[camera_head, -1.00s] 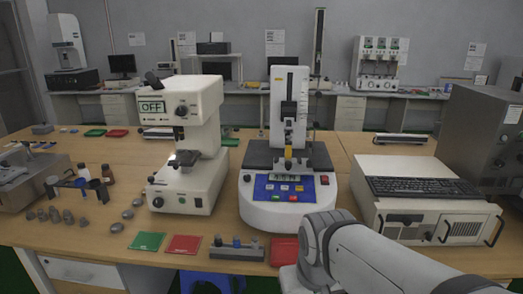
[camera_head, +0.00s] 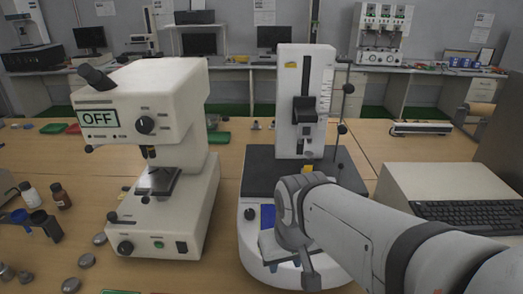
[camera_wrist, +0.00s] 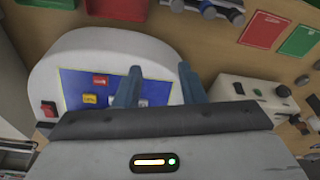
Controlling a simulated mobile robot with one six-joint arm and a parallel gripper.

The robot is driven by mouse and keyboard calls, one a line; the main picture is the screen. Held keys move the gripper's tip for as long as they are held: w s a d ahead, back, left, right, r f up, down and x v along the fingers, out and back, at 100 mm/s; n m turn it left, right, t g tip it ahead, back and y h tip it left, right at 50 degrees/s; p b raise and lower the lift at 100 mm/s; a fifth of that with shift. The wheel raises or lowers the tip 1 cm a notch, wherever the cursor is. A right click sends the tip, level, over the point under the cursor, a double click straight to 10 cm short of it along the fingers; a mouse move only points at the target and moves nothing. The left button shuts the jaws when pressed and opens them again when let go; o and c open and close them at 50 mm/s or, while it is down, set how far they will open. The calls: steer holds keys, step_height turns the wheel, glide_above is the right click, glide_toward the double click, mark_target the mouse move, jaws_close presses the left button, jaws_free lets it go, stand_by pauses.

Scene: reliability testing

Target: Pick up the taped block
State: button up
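No block with clearly visible tape can be made out. A small yellow piece (camera_head: 308,168) shows at the white tester (camera_head: 288,85), below its dark head and just behind my arm. I cannot tell whether it is the taped block. My gripper (camera_wrist: 158,76) has its two blue fingers apart with nothing between them, over the tester's white base with its blue button panel (camera_wrist: 90,90). In the head view my wrist covers most of that panel. The yellow piece is not in the wrist view.
A white hardness tester marked OFF (camera_head: 150,125) stands close on the left. A beige box (camera_head: 440,182) with a black keyboard (camera_head: 465,213) stands on the right. In the wrist view a red mat (camera_wrist: 265,22) and green mat (camera_wrist: 300,42) lie on the table.

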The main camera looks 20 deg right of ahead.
steer(key=shift+o, duration=0.7)
steer(key=shift+w+r, duration=0.1)
steer(key=shift+w, duration=0.05)
steer(key=shift+o, duration=1.1)
steer(key=w+d+r+b, duration=0.1)
steer(key=w+d+r, duration=0.1)
steer(key=w, duration=0.4)
steer(key=w+d+r+m+b, duration=0.1)
steer(key=w+d+r, duration=0.1)
steer(key=w, duration=0.4)
steer(key=shift+w+d+r+m+t, duration=0.15)
steer(key=shift+d+r+m+t, duration=0.2)
steer(key=shift+r, duration=0.25)
steer(key=m+h+b, duration=0.1)
steer(key=m+b, duration=0.1)
glide_toward(309, 162)
steer(key=shift+n+t, duration=0.25)
steer(key=shift+t, duration=0.2)
steer(key=x, duration=0.5)
steer(key=shift+a+f, duration=0.15)
steer(key=shift+f, duration=0.05)
steer(key=shift+w+f, duration=0.2)
steer(key=shift+f, duration=0.05)
steer(key=shift+s+d+x, duration=0.1)
steer(key=shift+s+x, duration=0.05)
steer(key=shift+x, duration=1.6)
steer(key=shift+s+d+x, duration=0.1)
steer(key=shift+s+x, duration=0.1)
steer(key=shift+x, duration=1.55)
